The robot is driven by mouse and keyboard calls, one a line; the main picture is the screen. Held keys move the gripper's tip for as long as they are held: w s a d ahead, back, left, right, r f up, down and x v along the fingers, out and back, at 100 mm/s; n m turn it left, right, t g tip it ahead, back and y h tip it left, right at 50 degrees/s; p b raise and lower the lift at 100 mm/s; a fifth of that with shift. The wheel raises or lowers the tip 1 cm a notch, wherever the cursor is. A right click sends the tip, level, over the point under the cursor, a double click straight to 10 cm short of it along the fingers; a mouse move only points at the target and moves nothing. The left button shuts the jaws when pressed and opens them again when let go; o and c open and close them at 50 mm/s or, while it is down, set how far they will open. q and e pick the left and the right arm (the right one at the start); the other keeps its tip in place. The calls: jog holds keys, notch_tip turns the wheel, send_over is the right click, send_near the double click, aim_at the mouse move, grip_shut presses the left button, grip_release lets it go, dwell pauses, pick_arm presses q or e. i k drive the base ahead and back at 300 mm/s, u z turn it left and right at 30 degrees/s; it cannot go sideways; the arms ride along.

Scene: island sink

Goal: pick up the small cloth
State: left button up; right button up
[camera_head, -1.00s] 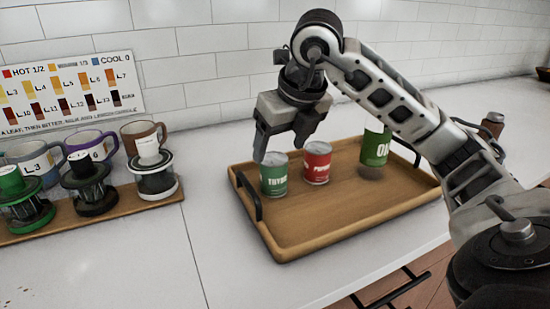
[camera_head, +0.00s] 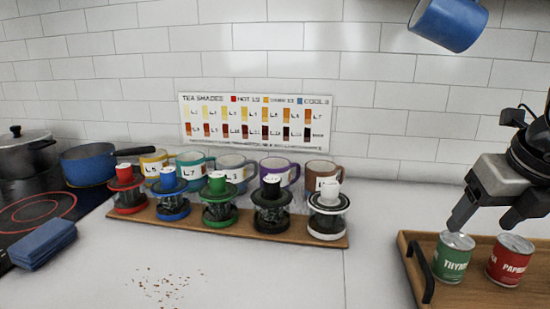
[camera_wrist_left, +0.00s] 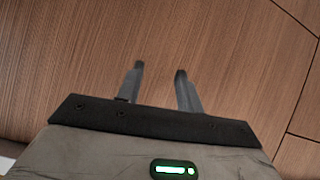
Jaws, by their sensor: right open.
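A small folded blue cloth (camera_head: 43,243) lies on the white counter at the far left of the head view, beside the stove. My right gripper (camera_head: 485,220) is at the right edge of the head view, open, just above the green thyme can (camera_head: 453,257), far from the cloth. The left wrist view shows my left gripper (camera_wrist_left: 159,69) with its two fingers apart and nothing between them, in front of brown wood panelling. My left gripper does not show in the head view.
A wooden rack (camera_head: 225,229) with several lidded jars stands mid-counter, mugs behind it. A blue pan (camera_head: 88,165) and pot stand on the black stove (camera_head: 40,215). Crumbs (camera_head: 160,283) lie in front. A tray (camera_head: 408,262) holds cans. A blue mug (camera_head: 449,22) shows at the top right.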

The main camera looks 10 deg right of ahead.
aim_at(36, 249)
jog(key=k, duration=1)
